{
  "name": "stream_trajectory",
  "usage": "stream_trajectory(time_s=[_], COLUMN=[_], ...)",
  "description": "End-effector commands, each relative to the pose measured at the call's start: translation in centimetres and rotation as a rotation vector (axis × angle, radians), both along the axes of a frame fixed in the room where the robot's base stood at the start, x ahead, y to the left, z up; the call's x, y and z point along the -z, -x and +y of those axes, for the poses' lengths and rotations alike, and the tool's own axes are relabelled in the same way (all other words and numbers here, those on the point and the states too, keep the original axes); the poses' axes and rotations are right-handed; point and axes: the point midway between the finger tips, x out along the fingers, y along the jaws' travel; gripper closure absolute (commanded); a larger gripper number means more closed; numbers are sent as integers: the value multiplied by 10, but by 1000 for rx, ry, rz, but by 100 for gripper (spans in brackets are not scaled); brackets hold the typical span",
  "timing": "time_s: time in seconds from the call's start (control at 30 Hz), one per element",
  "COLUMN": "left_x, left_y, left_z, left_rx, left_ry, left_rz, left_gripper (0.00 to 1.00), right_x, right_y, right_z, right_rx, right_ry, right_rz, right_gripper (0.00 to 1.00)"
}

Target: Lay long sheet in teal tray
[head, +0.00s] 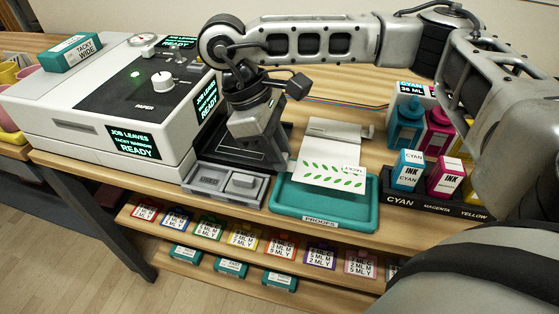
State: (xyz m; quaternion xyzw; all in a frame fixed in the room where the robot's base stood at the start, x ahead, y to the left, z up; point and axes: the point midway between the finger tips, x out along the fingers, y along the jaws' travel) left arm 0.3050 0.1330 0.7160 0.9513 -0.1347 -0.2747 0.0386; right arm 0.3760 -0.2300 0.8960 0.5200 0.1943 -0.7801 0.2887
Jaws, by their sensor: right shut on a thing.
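The long sheet (333,170) is white with rows of green leaves and printed letters at its upper right. It shows above the back and middle of the teal tray (325,217), which is labelled PROOFS. Whether the sheet touches the tray floor I cannot tell. My right gripper (272,152) is left of the sheet, beside its left edge. It is shut on the sheet, though its fingertips are largely hidden by its own body. My left gripper is not in view.
A white press (95,105) with lit READY displays stands at left, a teal box (70,52) on top. A grey device (225,184) sits left of the tray. Ink bottles (408,172) stand in a black rack at right. Labelled cards (281,247) line the shelf below.

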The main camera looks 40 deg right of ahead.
Motion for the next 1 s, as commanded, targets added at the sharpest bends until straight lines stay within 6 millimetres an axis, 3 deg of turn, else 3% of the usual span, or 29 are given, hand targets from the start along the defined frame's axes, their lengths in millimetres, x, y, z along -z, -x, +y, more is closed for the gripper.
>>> stream_trajectory(time_s=[0.2,0.83,0.87,0.9,1.0], left_x=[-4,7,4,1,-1], left_y=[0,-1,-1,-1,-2], left_z=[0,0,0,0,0], left_rx=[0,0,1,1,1], left_ry=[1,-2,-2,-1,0], left_rz=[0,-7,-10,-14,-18], left_gripper=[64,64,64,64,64], right_x=[28,43,41,40,40], right_y=[1,1,1,1,1], right_z=[-1,0,0,0,0], right_rx=[3,3,3,3,3], right_ry=[2,1,1,1,1], right_rz=[2,1,1,1,1], right_gripper=[100,100,70,59,56])
